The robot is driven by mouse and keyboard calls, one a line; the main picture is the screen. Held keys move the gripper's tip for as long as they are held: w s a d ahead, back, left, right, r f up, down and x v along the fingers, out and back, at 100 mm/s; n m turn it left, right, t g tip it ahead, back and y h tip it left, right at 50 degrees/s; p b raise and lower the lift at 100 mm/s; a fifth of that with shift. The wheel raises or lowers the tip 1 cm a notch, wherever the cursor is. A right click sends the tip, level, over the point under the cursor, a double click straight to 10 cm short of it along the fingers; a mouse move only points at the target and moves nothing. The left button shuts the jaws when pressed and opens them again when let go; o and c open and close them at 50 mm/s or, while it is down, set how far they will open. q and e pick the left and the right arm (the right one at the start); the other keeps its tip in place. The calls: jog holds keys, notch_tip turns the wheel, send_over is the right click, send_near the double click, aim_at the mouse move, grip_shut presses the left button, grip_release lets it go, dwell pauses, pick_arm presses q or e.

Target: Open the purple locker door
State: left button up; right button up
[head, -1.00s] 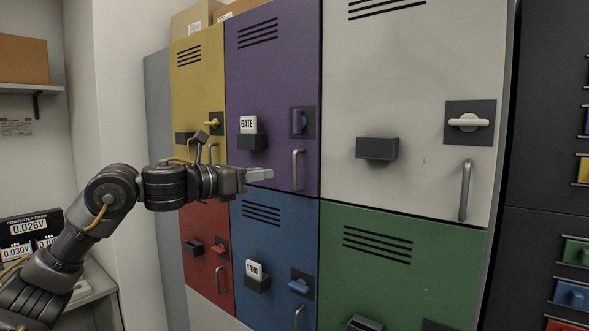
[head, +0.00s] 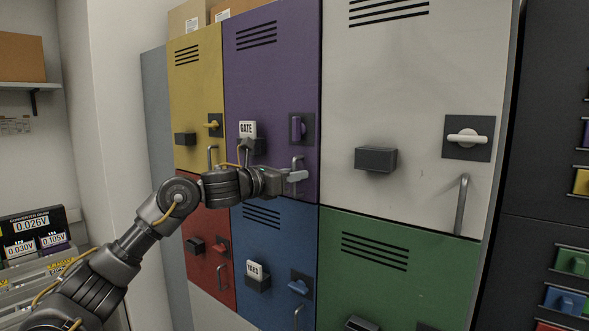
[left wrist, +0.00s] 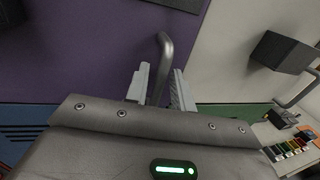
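The purple locker door (head: 275,80) is closed, flush with its neighbours. Its purple latch knob (head: 297,128) stands upright on a dark plate. Its grey bar handle (head: 297,163) is low on the right side and also shows in the left wrist view (left wrist: 165,55). My left gripper (head: 297,176) is at this handle. In the left wrist view its two fingers (left wrist: 161,90) stand on either side of the bar, with narrow gaps showing, so it looks open around it. The lower part of the handle is partly hidden. My right gripper is not in view.
A dark holder with a GATE card (head: 248,129) juts from the purple door, left of the latch. The white door's dark holder (head: 376,159) and handle (head: 462,204) stick out to the right. Yellow (head: 197,90), blue (head: 262,232) and green (head: 400,270) doors adjoin, all closed.

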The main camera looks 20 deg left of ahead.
pick_arm(q)
jog(key=shift+w, duration=0.1)
grip_shut()
jog(key=shift+d, duration=0.1)
